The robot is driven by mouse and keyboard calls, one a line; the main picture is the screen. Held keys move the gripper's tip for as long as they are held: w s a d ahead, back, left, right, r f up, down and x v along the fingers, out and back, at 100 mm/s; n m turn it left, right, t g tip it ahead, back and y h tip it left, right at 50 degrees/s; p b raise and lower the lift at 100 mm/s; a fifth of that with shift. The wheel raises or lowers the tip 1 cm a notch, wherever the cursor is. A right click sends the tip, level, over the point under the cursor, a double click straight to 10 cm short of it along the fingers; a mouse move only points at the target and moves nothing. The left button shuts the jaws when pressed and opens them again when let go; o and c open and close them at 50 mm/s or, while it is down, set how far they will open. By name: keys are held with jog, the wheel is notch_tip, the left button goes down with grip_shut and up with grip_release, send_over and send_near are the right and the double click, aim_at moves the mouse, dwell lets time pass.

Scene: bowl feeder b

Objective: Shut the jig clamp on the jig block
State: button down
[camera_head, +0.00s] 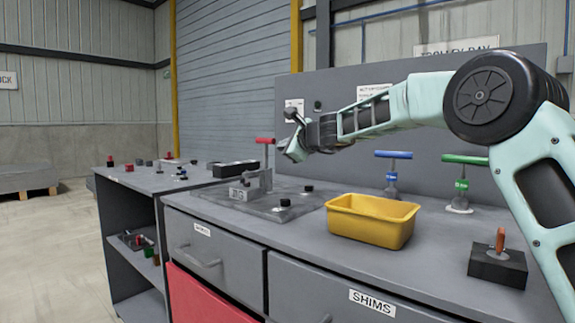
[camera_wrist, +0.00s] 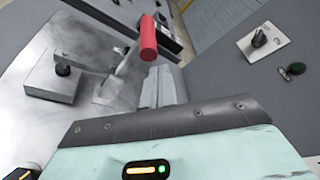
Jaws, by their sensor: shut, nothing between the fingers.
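The jig clamp (camera_head: 264,178) stands on a flat grey jig plate (camera_head: 232,206) at the left end of the bench. Its red-topped handle (camera_head: 265,141) points up. The grey jig block (camera_head: 240,194) sits at the clamp's front left, on the plate. My gripper (camera_head: 284,156) is shut and empty, just right of the handle near its upper part. In the wrist view, the shut fingers (camera_wrist: 163,85) end just below the red grip (camera_wrist: 148,38). Whether they touch it I cannot tell. The block (camera_wrist: 55,80) also shows there.
A yellow bin (camera_head: 372,222) stands right of the jig plate. Blue-handled (camera_head: 393,155) and green-handled (camera_head: 465,160) clamps stand behind it. A dark block with an orange peg (camera_head: 498,262) is at the right. A grey back panel (camera_head: 430,110) rises behind my arm.

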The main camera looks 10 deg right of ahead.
jog(key=shift+s+a+n+t+b, duration=0.4)
jog(key=shift+n+b, duration=0.2)
jog(key=shift+b, duration=0.55)
jog(key=shift+a+r, duration=0.1)
jog(key=shift+r, duration=0.05)
jog(key=b+v, duration=0.4)
jog(key=v, duration=1.3)
jog(key=shift+r, duration=0.25)
jog(key=shift+s, duration=0.15)
